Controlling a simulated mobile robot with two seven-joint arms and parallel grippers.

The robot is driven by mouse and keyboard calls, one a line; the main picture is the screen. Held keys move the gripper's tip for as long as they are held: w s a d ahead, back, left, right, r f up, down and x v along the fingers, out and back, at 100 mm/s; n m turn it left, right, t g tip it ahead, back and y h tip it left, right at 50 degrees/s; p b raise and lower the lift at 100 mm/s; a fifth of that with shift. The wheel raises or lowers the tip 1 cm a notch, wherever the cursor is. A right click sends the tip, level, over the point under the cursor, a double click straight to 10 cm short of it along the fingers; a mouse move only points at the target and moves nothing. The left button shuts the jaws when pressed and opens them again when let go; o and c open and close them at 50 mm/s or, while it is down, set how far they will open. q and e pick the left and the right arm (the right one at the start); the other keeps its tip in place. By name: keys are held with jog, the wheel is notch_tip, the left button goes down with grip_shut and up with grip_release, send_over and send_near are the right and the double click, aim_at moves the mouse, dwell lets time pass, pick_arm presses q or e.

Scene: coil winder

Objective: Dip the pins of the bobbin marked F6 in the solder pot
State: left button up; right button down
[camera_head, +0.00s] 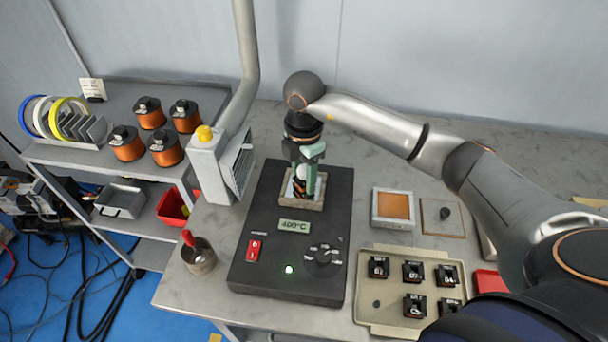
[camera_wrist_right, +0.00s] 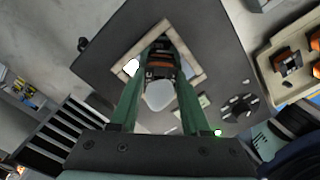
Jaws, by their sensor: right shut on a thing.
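My right gripper (camera_head: 305,182) points down over the solder pot (camera_head: 318,205), which is set in the top of a black heater unit (camera_head: 250,215) with a 400°C display. The gripper is shut on a bobbin (camera_wrist_right: 160,72), dark with a copper-coloured winding; it also shows in the head view (camera_head: 299,187). The green fingers (camera_wrist_right: 159,50) stand on either side of it. The bobbin is at the pot opening, within the pale square rim (camera_wrist_right: 197,62). Its mark cannot be read, and its pins are hidden, so contact with the solder cannot be told. My left gripper is not in view.
A tray (camera_head: 375,318) holding several bobbins lies at front right. A square dish with orange contents (camera_head: 393,206) and a flat pad (camera_head: 430,227) lie right of the heater. A fume extractor (camera_head: 212,165) stands close on the left. A metal cup (camera_head: 200,260) is front left.

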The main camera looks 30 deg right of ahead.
jog(key=shift+r+p, duration=2.2)
jog(key=shift+r, duration=0.65)
